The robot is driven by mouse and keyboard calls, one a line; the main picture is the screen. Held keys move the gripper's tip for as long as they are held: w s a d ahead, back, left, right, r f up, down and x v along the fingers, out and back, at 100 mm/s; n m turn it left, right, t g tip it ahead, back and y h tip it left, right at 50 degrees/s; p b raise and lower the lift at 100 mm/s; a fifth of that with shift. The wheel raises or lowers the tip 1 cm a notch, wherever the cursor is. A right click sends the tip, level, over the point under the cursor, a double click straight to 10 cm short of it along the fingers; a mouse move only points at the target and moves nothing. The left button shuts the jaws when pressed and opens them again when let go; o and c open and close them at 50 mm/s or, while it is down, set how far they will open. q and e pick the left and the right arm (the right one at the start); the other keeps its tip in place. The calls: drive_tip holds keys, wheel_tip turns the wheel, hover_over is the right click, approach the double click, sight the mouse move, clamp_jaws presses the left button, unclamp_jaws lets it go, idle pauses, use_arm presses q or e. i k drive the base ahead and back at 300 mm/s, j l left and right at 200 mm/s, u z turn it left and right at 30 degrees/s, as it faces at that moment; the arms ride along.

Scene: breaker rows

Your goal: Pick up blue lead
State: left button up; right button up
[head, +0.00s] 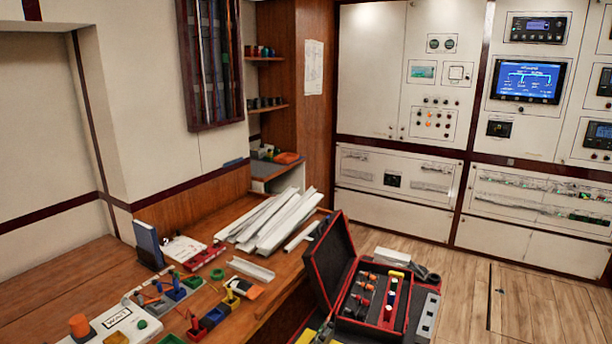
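I cannot clearly make out a blue lead in the head view. A red-edged open case (345,322) stands at the front centre. Its dark insert holds several small red, white, yellow and dark pieces, too small to tell apart. Small coloured trays lie on the wooden desk to its left, among them a blue tray (213,318) and a grey tray (178,294) with orange stick-like pieces by it. Neither of my grippers is in view.
A pile of white trunking strips (272,222) lies across the back of the wooden desk (98,268). A dark blue upright binder (148,243) and a white panel marked WAIT (117,317) are on the left. Electrical cabinets (372,72) line the far wall.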

sight(175, 282)
drive_tip(key=u, duration=0.85)
